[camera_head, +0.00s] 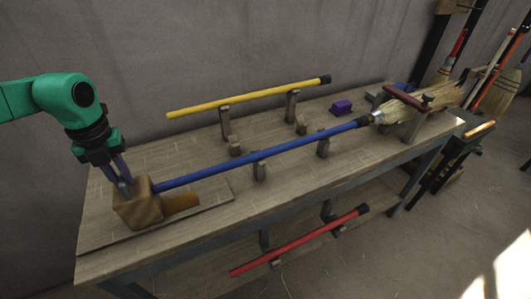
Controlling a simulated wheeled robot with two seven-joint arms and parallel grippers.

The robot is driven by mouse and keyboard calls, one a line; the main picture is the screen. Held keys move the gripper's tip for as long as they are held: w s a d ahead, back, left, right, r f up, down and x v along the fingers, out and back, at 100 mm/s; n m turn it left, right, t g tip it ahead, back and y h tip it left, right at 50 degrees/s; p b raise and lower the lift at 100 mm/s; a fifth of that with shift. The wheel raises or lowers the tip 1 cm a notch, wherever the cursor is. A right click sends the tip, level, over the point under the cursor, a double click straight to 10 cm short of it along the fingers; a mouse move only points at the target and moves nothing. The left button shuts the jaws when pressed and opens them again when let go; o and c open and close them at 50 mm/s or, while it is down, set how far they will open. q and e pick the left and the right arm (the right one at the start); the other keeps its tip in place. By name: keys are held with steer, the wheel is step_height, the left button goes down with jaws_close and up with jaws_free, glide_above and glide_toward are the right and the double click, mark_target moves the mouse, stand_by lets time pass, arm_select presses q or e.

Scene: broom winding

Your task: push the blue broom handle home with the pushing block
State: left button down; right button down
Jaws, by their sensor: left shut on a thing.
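The blue broom handle (265,154) lies across wooden supports on the bench, running from lower left to upper right. Its dark far end meets the metal collar of the straw broom head (420,101), which is held at the bench's right end. My left gripper (124,183) is shut on the wooden pushing block (140,209) at the bench's left end. The block is at the handle's near end; I cannot tell whether they touch. My right gripper is not in view.
A yellow handle (245,97) rests on supports behind the blue one. A red handle (300,240) lies on supports below the bench (200,232). A purple object (341,107) sits near the back. Finished brooms (500,90) stand at the right.

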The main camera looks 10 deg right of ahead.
arm_select(q)
steer(key=shift+w+d+b, duration=0.2)
steer(key=shift+d, duration=0.3)
steer(key=shift+w+d+b, duration=0.15)
steer(key=shift+d, duration=0.5)
steer(key=c, duration=0.8)
jaws_free()
steer(key=shift+d, duration=0.15)
steer(key=o, duration=0.6)
steer(key=shift+w+d, duration=0.2)
steer(key=shift+d, duration=0.15)
steer(key=shift+s+a, duration=0.1)
steer(key=shift+a, duration=0.25)
steer(key=shift+d, duration=0.1)
